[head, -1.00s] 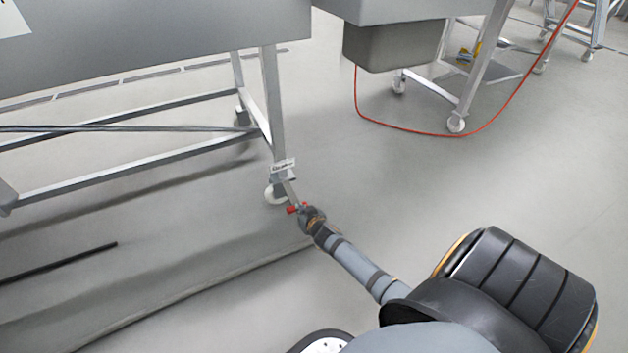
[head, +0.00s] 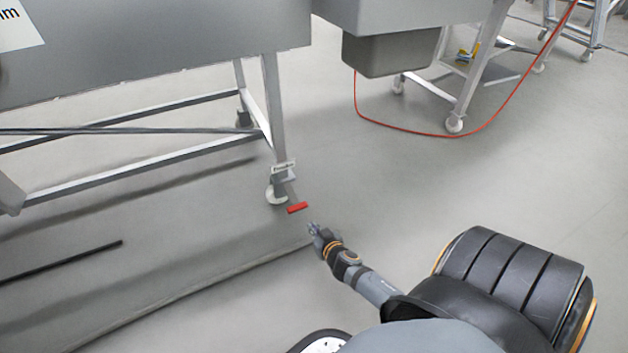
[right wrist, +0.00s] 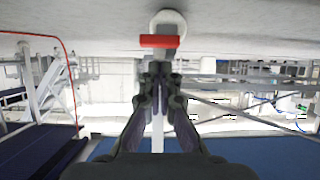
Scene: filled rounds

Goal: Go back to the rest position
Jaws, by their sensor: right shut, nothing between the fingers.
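My right gripper (head: 312,229) is in the middle of the head view, low over the floor, with its arm coming in from the lower right. It is shut and empty. A red pedal (head: 297,207) at a caster of the grey table stands just beyond the fingertips, apart from them in the head view. In the right wrist view the closed fingers (right wrist: 158,78) point at the red pedal (right wrist: 159,41), with the pale caster wheel (right wrist: 167,22) behind it. My left gripper is not in view.
The grey machine table (head: 150,45) stands on a metal frame with casters at the left. A grey box (head: 392,53) hangs under the unit at the upper right. A red hose (head: 400,130) lies on the floor. A dark bar (head: 60,262) shows at the left. Floor at right is clear.

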